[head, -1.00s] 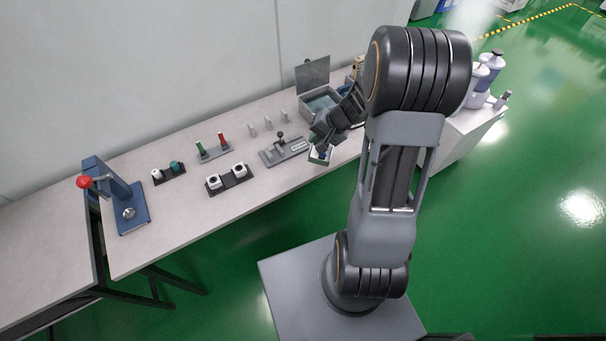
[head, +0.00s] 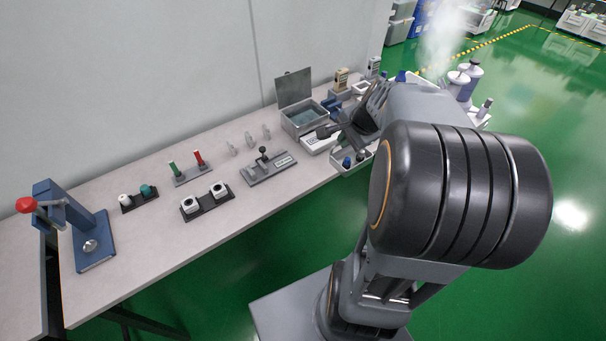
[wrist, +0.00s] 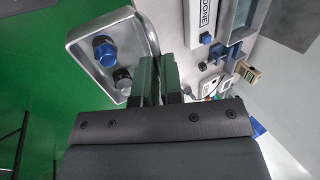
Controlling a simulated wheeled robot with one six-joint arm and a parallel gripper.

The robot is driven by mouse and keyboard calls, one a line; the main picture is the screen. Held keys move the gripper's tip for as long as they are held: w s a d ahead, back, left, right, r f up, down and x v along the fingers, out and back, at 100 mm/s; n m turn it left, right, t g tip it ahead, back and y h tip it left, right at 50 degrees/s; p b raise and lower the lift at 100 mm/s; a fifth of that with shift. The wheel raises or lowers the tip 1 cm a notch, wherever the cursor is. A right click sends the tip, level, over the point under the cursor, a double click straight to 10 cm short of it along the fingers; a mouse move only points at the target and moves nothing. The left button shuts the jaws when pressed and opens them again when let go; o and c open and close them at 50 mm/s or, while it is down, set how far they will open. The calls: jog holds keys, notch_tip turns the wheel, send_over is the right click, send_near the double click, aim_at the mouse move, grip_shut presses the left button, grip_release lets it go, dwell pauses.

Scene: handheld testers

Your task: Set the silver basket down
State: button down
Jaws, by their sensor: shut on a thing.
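The silver basket (wrist: 127,42) is a shallow metal tray with rounded corners. It holds a blue-capped item (wrist: 104,50) and a dark-capped item (wrist: 122,78). My gripper (wrist: 160,72) is shut on the basket's right rim in the wrist view, with green fingers on the wall. In the head view the basket (head: 352,170) is at the table's front edge, right of the joystick plate. It looks level. I cannot tell whether it touches the table. My arm hides part of my gripper in the head view.
A white box marked DONE (wrist: 205,18) is close beside the basket. An open-lidded grey bin (head: 303,118) stands behind it. The joystick plate (head: 268,168) lies to the left on the table (head: 240,212). Green floor shows beyond the table edge.

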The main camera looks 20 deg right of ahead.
jog(key=shift+w+d+f, duration=0.9)
jog(key=shift+w+f, duration=0.85)
jog(key=shift+w, duration=0.35)
jog(key=shift+w+d+f, duration=0.85)
jog(key=shift+w+f, duration=0.85)
jog(key=shift+w, duration=0.35)
jog(key=shift+w+d+f, duration=0.9)
jog(key=shift+w+f, duration=0.85)
jog(key=shift+w, duration=0.35)
jog(key=shift+f, duration=1.2)
jog(key=c, duration=1.3)
grip_release()
jog(key=shift+o, duration=0.2)
